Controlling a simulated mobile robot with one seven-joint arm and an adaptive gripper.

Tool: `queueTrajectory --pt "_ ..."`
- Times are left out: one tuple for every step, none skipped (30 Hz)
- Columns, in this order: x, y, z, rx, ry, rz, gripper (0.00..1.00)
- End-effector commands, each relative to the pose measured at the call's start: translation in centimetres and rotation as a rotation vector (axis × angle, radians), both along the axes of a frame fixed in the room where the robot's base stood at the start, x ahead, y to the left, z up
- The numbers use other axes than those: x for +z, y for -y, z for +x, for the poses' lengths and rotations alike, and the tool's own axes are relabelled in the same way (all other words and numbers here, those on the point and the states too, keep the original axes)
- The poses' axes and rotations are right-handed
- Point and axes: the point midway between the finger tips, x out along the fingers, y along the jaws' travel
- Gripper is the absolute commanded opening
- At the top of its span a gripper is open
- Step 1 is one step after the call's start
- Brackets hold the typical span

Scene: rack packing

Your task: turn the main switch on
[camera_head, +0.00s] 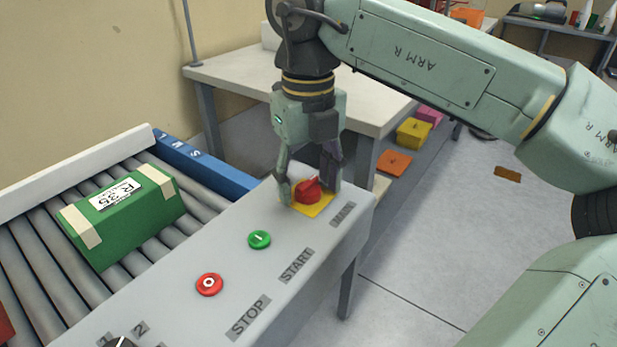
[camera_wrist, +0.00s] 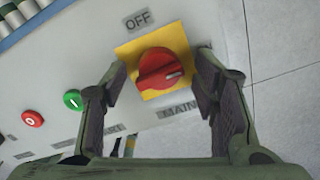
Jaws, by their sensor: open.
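The main switch (camera_head: 308,191) is a red rotary knob on a yellow square plate, at the far end of the grey control panel (camera_head: 225,245). In the wrist view, the red knob (camera_wrist: 160,69) has a white pointer mark toward its right side. The OFF label (camera_wrist: 138,19) is above the plate and the MAIN label (camera_wrist: 178,110) below it. My gripper (camera_head: 314,195) points down over the switch with its fingers open, one on each side of the knob. In the wrist view the fingertips (camera_wrist: 160,75) straddle the knob, with gaps between; I cannot tell any contact.
The green START button (camera_head: 259,239) and red STOP button (camera_head: 209,284) sit nearer on the panel. A dark selector knob (camera_head: 118,342) is at the bottom edge. A green box (camera_head: 124,215) lies on the roller conveyor at left. A pale table (camera_head: 235,85) stands behind.

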Motion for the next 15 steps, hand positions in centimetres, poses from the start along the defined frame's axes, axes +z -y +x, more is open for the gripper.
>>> queueTrajectory --pt "0.0 0.0 0.0 0.001 0.0 0.0 0.54" --pt "0.0 0.0 0.0 0.001 0.0 0.0 0.54" --pt "0.0 0.0 0.0 0.001 0.001 0.001 0.54" --pt "0.0 0.0 0.0 0.001 0.001 0.001 0.54" --pt "0.1 0.0 0.0 0.001 0.001 0.001 0.54" --pt "0.2 0.0 0.0 0.001 0.001 0.001 0.54" --pt "0.4 0.0 0.0 0.001 0.001 0.001 0.54" --pt "0.7 0.0 0.0 0.0 0.002 0.001 0.54" --pt "1.2 -0.1 0.1 -0.001 0.002 0.002 0.54" --pt "1.7 -0.1 0.1 -0.001 0.003 0.002 0.54" --pt "2.2 0.0 0.1 -0.001 0.002 0.001 0.54" --pt "2.9 0.0 0.1 -0.001 0.003 0.001 0.54" --pt "3.5 -0.1 0.1 -0.001 0.004 0.001 0.54" --pt "4.0 0.0 0.1 -0.001 0.003 0.002 0.54" --pt "4.6 0.0 0.0 0.0 0.002 0.001 0.54"
